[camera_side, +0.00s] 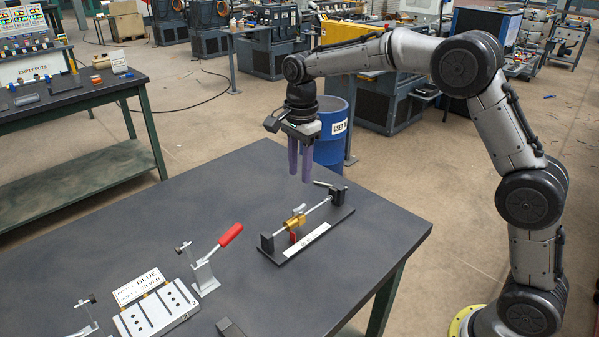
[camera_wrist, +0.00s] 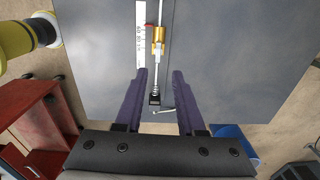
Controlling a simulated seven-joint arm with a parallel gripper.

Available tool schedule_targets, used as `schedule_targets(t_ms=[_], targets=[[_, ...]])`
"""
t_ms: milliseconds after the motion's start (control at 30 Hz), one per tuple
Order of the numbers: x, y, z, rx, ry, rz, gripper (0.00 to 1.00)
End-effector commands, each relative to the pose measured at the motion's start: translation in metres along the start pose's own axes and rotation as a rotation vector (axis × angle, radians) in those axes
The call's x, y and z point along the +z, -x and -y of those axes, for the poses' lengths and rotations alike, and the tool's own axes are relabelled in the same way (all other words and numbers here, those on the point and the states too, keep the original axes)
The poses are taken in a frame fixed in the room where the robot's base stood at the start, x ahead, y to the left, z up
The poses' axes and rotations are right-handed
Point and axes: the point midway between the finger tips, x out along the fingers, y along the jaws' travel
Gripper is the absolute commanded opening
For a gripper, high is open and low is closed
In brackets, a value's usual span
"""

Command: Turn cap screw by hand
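A fixture with a dark base (camera_side: 335,222) and a white label strip stands on the table. A thin rod runs along it between two dark end blocks. A brass block (camera_side: 296,221) with a silver fitting sits on the rod; it also shows in the wrist view (camera_wrist: 158,34). A small silver lever (camera_wrist: 164,111) is at the fixture's end near my gripper. I cannot make out a separate cap screw. My gripper (camera_side: 299,178) points down above the fixture's far end. Its purple fingers are apart and empty; in the wrist view (camera_wrist: 159,74) they straddle the fixture's end from above.
A red-handled toggle clamp (camera_side: 229,236) and a slotted silver block (camera_side: 158,312) with a sign stand left of the fixture. The dark table (camera_side: 190,215) is clear behind them. A blue drum (camera_side: 331,140) stands beyond the table's far edge.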

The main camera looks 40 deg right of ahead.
Motion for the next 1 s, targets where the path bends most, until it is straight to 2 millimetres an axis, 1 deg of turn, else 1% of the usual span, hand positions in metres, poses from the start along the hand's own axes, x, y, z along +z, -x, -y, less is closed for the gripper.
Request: schedule_targets(t_ms=[33, 67, 267, 367, 933, 1000], targets=[[0.001, -0.008, 0.0, 0.016, 0.002, -0.001, 0.38], [0.001, -0.011, 0.0, 0.022, 0.002, -0.001, 0.38], [0.001, -0.022, -0.001, 0.028, 0.005, -0.002, 0.38], [0.001, -0.032, -0.002, 0.029, 0.005, -0.002, 0.38], [0.001, -0.093, -0.004, 0.028, 0.005, -0.002, 0.38], [0.001, -0.09, -0.003, 0.024, 0.005, -0.002, 0.38]])
